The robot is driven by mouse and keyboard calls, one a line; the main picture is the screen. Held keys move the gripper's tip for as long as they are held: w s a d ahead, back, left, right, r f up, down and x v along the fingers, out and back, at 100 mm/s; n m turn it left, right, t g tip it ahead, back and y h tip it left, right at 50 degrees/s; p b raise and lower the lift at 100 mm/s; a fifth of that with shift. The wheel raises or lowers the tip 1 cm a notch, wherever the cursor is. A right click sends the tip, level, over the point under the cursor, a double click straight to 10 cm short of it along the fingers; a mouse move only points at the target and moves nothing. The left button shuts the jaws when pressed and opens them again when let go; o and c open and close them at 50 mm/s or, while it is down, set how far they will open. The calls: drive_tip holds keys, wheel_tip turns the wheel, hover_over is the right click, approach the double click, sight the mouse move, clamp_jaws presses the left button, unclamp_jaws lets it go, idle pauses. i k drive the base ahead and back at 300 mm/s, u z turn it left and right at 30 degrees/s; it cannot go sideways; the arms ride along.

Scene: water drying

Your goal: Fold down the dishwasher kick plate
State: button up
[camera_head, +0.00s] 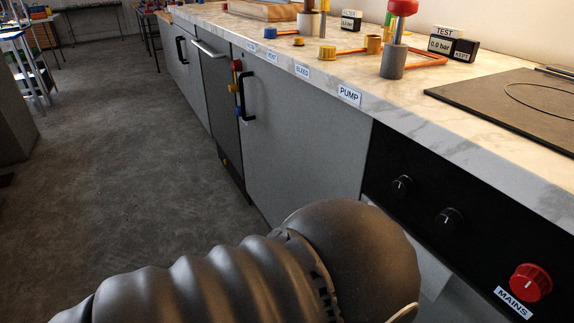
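A grey front with a silver bar handle (209,48) stands in the counter row left of centre; it looks like the dishwasher. At its foot is a dark, narrow strip (232,176) near the floor, which may be the kick plate. My dark ribbed arm fills the bottom middle, well nearer than the strip. My gripper's fingers do not show.
A marble-look counter (440,130) runs along the right, carrying a red-topped post (396,45) and labelled fittings. A black-handled grey door (300,140) is right of the dishwasher. A black knob panel (430,210) is nearer. Open concrete floor (120,160) lies left.

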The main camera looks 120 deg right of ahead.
sight(239, 182)
drive_tip(key=z, duration=4.3)
drive_tip(key=k, duration=0.65)
drive_tip(key=u, duration=0.25)
drive_tip(key=i, duration=0.65)
drive_tip(key=u, duration=1.2)
drive_tip(key=i, duration=1.1)
drive_tip(key=z, duration=0.3)
drive_tip(key=i, duration=1)
drive_tip(key=z, duration=1.2)
drive_tip(key=i, duration=0.35)
drive_tip(key=z, duration=0.4)
